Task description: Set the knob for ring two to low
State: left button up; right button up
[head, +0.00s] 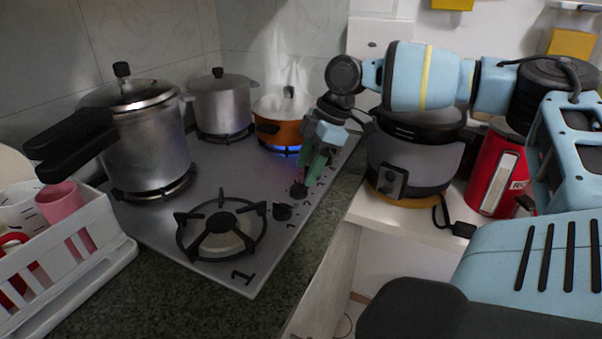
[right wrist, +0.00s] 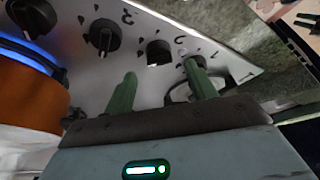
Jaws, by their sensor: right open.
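The hob (head: 160,218) has a row of black knobs along its right edge. In the right wrist view, the knob beside the printed 2 (right wrist: 158,52) lies ahead of and between my right gripper's green fingers (right wrist: 160,76). The right fingertip overlaps the knob beside the printed 1. The knob beside the printed 3 (right wrist: 103,36) is to the left. In the head view my right gripper (head: 318,167) points down, open and empty, just above the knobs; two knobs show, the nearer (head: 282,211) and the second (head: 299,190). The setting of knob 2 is unclear. My left gripper is out of view.
Blue flame burns under the orange pot (head: 284,131). A pressure cooker (head: 148,140) and a steel pot (head: 222,103) stand on other rings; the front ring (head: 222,224) is bare. A rice cooker (head: 415,160) and red canister (head: 492,175) stand right, near my arm.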

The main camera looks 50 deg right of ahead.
aim_at(299, 183)
jog(key=x, duration=0.2)
jog(key=shift+w+a+f, duration=0.1)
jog(key=shift+f, duration=0.2)
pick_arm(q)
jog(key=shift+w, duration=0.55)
pick_arm(e)
jog(key=shift+w+a+f, duration=0.15)
jog(key=shift+a+f, duration=0.05)
jog(key=shift+f, duration=0.45)
jog(key=shift+c, duration=0.3)
jog(key=c, duration=0.9)
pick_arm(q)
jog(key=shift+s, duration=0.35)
